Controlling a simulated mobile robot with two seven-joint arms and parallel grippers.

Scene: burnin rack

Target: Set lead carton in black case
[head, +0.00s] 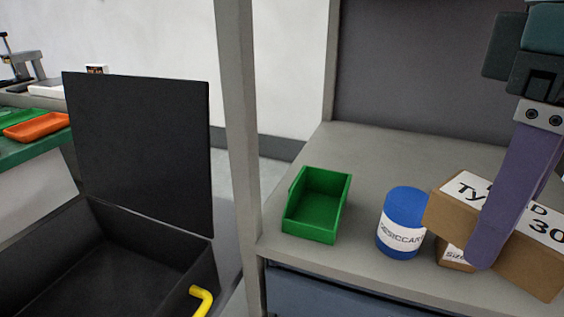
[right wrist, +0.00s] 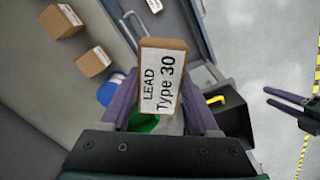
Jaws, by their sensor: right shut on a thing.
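My right gripper (head: 484,252) is shut on the lead carton (head: 525,268), a brown box with a white label. The carton is held tilted above the shelf at the right of the head view. In the right wrist view the carton (right wrist: 161,80) sits between the purple fingers, its label reading "LEAD Type 30". The black case (head: 130,262) stands open at lower left in the head view, lid (head: 140,150) upright, its visible inside empty. My left gripper (right wrist: 268,95) shows at the right of the right wrist view, with its fingers apart and nothing between them.
A green bin (head: 318,205) and a blue desiccant tub (head: 401,222) stand on the grey shelf (head: 375,150). A smaller carton (head: 453,257) is partly hidden behind the held one. A grey rack post (head: 240,150) stands between case and shelf. The case has a yellow handle (head: 202,298).

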